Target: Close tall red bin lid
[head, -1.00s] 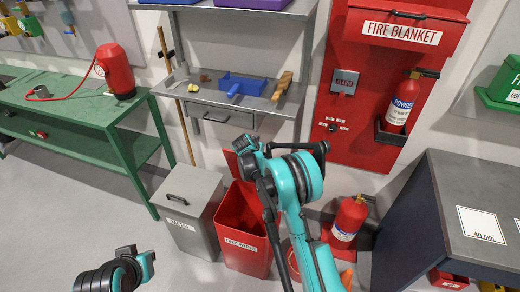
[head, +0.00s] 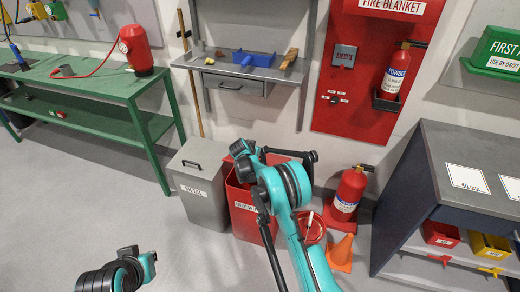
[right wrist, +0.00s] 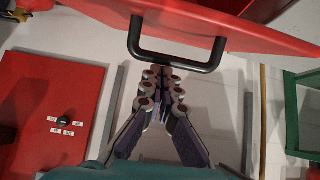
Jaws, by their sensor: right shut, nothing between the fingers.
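The tall red bin (head: 244,212) stands on the floor right of a grey bin, with white lettering on its front. My right arm covers much of its top. In the right wrist view, the red lid (right wrist: 235,30) spans the top, tilted, with a black U-shaped handle (right wrist: 175,62). My right gripper (right wrist: 161,72) is shut and empty, its fingertips at or just below the handle; I cannot tell whether they touch. In the head view my arm hides those fingers. My left gripper (head: 140,262) is low at the left, away from the bin; its finger opening is unclear.
The grey metal bin (head: 199,190) is close on the left. A fire extinguisher (head: 347,196) and an orange cone (head: 340,252) stand to the right. A shelf (head: 225,68) is behind, a green bench (head: 100,122) at left, a dark cabinet (head: 408,205) at right.

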